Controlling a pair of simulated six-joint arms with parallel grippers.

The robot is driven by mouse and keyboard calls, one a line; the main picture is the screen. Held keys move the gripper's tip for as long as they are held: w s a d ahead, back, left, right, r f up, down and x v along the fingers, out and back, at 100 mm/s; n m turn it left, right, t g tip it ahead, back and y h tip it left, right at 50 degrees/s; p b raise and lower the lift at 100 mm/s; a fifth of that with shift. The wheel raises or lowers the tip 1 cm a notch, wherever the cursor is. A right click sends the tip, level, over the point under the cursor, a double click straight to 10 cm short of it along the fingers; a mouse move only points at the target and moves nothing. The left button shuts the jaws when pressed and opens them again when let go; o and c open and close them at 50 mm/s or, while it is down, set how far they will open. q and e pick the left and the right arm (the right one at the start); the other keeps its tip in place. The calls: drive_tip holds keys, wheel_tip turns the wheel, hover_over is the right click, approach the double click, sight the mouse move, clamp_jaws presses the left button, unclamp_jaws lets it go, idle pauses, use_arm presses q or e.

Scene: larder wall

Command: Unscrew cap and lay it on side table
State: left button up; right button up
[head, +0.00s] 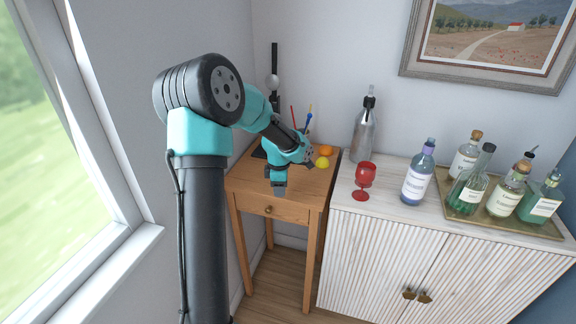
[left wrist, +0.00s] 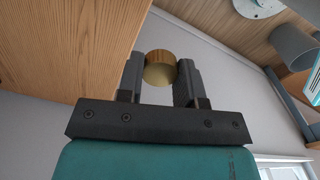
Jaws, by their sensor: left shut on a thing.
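My left gripper (head: 280,190) is low at the side table (head: 305,190), a small wooden table with one drawer, near its front part. In the left wrist view, my left gripper (left wrist: 160,84) is shut on a round, gold-brown cap (left wrist: 160,66), held between the two fingertips. The cap is not visible in the head view. I cannot tell whether it touches the table. Several bottles stand on the white cabinet to the right, among them a blue one (head: 418,175) and a green-bottomed one (head: 470,185). I cannot tell which one the cap belongs to.
A lemon (head: 322,162) and an orange (head: 326,150) lie at the table's back right. A red goblet (head: 364,178) and a silver siphon (head: 363,135) stand on the cabinet (head: 390,235). A tray (head: 520,221) holds several bottles. A window is at the left.

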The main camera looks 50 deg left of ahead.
use_arm(q)
drive_tip(key=shift+w, duration=0.1)
drive_tip(key=w+a, duration=0.3)
drive_tip(key=a, duration=0.1)
drive_tip(key=w+a+f, duration=0.1)
drive_tip(key=w+a, duration=0.2)
drive_tip(key=a, duration=0.1)
drive_tip(key=w+a, duration=0.4)
drive_tip(key=shift+a+f, duration=0.15)
drive_tip(key=shift+f, duration=0.1)
drive_tip(key=shift+f, duration=1.75)
drive_tip(key=shift+f, duration=0.15)
drive_tip(key=o, duration=1)
wheel_tip(320, 180, up, 12)
drive_tip(key=shift+r, duration=0.2)
